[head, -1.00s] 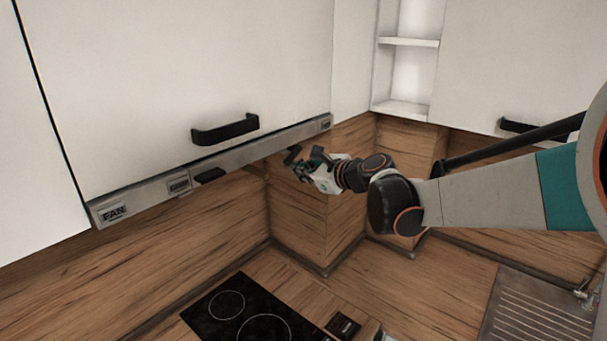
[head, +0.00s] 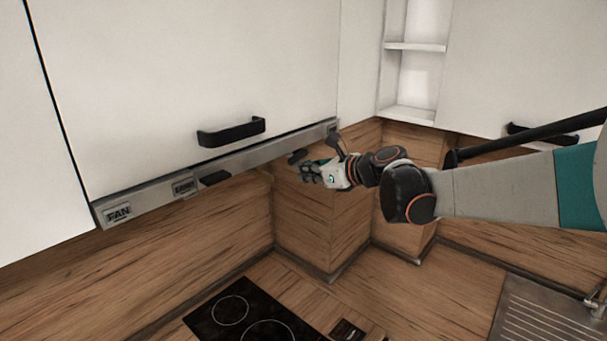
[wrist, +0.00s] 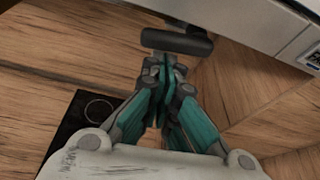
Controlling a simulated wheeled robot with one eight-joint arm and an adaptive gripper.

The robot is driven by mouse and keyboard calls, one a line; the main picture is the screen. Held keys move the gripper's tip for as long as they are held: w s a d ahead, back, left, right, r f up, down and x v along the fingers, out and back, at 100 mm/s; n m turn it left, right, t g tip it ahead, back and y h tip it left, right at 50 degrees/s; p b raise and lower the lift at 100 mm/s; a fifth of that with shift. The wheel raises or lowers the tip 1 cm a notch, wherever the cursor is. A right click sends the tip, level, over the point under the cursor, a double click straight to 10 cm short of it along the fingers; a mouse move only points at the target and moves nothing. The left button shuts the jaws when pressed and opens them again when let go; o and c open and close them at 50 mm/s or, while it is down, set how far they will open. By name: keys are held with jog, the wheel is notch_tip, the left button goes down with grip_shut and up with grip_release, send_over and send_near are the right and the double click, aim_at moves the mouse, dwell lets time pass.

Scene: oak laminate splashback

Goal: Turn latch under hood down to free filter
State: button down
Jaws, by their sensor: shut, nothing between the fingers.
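A small dark latch bar (head: 297,156) shows under the hood (head: 250,155), near its right end. The wrist view shows a dark rounded bar (wrist: 177,41) hanging on a short stem below the hood's metal edge, lying roughly across the picture. My gripper (head: 305,172) is just below and to the right of that bar in the head view. In the wrist view my gripper (wrist: 165,70) has its teal fingers together, empty, with the tips close beneath the bar. I cannot tell whether they touch it. The filter is hidden from view.
A second dark piece (head: 214,178) sits under the hood further left. A black cabinet handle (head: 231,132) is above. The hood strip has a FAN label (head: 117,214). A black hob (head: 250,312) lies below, with free air between it and the hood.

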jog(key=shift+w+d, duration=0.2)
jog(key=shift+w, duration=0.05)
jog(key=shift+f, duration=0.1)
notch_tip(320, 180, down, 4)
jog(key=b, duration=0.4)
jog(key=v, duration=1)
jog(key=shift+w+d, duration=0.15)
jog(key=shift+w, duration=0.05)
